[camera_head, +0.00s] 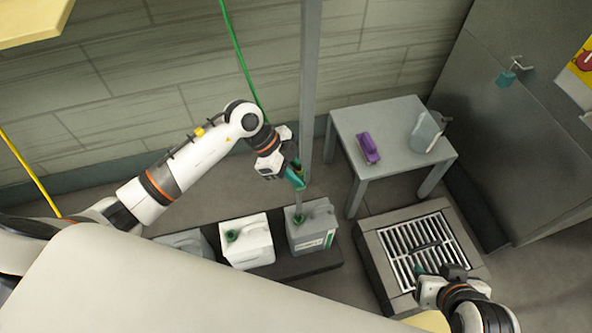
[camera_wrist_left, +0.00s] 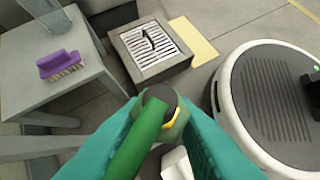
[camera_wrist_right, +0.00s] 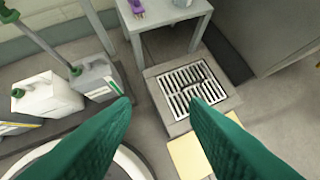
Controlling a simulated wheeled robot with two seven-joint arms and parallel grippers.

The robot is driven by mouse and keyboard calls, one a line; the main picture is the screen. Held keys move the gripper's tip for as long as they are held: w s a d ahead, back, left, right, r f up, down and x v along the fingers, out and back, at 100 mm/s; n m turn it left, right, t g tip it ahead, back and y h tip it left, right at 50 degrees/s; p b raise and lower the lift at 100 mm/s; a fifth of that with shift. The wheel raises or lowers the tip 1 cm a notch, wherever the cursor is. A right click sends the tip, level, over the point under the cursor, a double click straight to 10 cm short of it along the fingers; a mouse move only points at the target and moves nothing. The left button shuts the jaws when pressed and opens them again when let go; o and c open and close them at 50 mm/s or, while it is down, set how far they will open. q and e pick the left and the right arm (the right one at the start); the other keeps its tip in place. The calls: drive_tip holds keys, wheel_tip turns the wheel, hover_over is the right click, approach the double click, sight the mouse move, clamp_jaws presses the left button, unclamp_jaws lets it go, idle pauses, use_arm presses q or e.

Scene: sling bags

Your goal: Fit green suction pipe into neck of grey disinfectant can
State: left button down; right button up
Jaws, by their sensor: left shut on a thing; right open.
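The grey disinfectant can (camera_head: 312,240) stands upright at the right end of the row of cans; it also shows in the right wrist view (camera_wrist_right: 100,86). My left gripper (camera_head: 297,177) is above the can, shut on the green suction pipe, whose green top (camera_wrist_left: 138,140) shows between the fingers in the left wrist view. The pipe's pale tube (camera_wrist_right: 38,42) runs down to the can's green neck. Its lower end meets the neck; I cannot tell how deep it sits. My right gripper (camera_head: 420,270) is open and empty near the floor grate.
A white can (camera_head: 248,245) stands left of the grey can, with another can (camera_head: 187,241) beyond it. A grey table (camera_head: 380,115) holds a purple brush (camera_head: 368,148) and a clear jug (camera_head: 427,132). A floor grate (camera_head: 425,240) lies right. A grey post (camera_head: 309,90) rises behind my left gripper.

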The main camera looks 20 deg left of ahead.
use_arm(q)
drive_tip(key=shift+p, duration=0.5)
use_arm(e)
drive_tip(key=shift+s+d+f+g+h, duration=0.1)
drive_tip(key=shift+s+d+f+g, duration=0.15)
drive_tip(key=shift+s+g, duration=0.35)
drive_tip(key=shift+s+d+f+g+h, duration=0.1)
drive_tip(key=shift+s+d+f+g, duration=0.2)
drive_tip(key=shift+s, duration=0.65)
drive_tip(key=shift+s+d+f+g+h, duration=0.1)
drive_tip(key=shift+s+d+g, duration=0.1)
drive_tip(key=shift+s+g, duration=0.45)
drive_tip(key=shift+s+r, duration=0.1)
drive_tip(key=shift+r, duration=0.15)
use_arm(q)
drive_tip(key=shift+p, duration=0.5)
use_arm(e)
drive_tip(key=shift+s+d+r, duration=0.15)
drive_tip(key=shift+s+r, duration=0.05)
drive_tip(key=shift+s, duration=0.2)
drive_tip(key=shift+s, duration=0.1)
use_arm(q)
drive_tip(key=shift+p, duration=0.65)
use_arm(e)
drive_tip(key=shift+r, duration=0.55)
